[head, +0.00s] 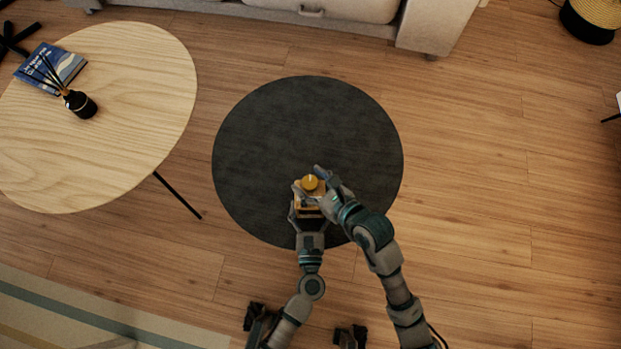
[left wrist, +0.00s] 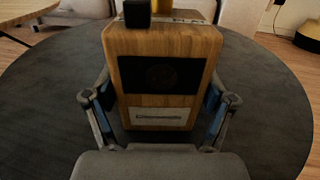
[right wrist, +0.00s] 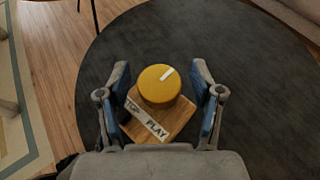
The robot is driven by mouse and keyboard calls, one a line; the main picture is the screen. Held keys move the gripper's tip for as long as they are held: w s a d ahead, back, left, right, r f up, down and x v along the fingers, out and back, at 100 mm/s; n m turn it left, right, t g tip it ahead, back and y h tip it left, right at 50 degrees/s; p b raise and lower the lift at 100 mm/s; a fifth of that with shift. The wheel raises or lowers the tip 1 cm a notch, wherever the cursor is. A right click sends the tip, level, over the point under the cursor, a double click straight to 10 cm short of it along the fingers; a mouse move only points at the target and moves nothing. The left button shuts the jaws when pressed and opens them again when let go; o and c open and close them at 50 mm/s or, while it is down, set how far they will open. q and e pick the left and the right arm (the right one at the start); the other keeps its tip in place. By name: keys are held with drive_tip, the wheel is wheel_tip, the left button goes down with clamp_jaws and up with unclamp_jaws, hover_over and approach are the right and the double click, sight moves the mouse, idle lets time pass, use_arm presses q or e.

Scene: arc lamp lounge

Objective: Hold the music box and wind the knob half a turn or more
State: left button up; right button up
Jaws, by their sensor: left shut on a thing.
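The wooden music box (head: 301,206) stands upright on the dark round table; its front with a dark panel and a pale label shows in the left wrist view (left wrist: 165,50). Its yellow knob (right wrist: 160,88) has a white mark pointing to the upper right in the right wrist view. The knob also shows in the head view (head: 310,183). My left gripper (left wrist: 162,105) is shut on the box's sides. My right gripper (right wrist: 160,82) is open above the box, its fingers either side of the knob with small gaps showing.
The dark round table (head: 262,130) is otherwise clear. A pale wooden table (head: 130,120) at the left bears a book (head: 62,62) and a dark reed diffuser (head: 80,104). A sofa (head: 425,20) stands at the back. The box top has a black button (left wrist: 137,14) and a "STOP PLAY" strip (right wrist: 146,120).

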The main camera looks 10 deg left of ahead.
drive_tip(key=c, duration=0.9)
drive_tip(key=shift+m+t+h, duration=0.6)
drive_tip(key=shift+m+t, duration=0.1)
drive_tip(key=shift+t, duration=0.1)
drive_tip(key=shift+c, duration=0.2)
drive_tip(key=o, duration=1.2)
drive_tip(key=shift+c, duration=0.2)
drive_tip(key=v, duration=1.2)
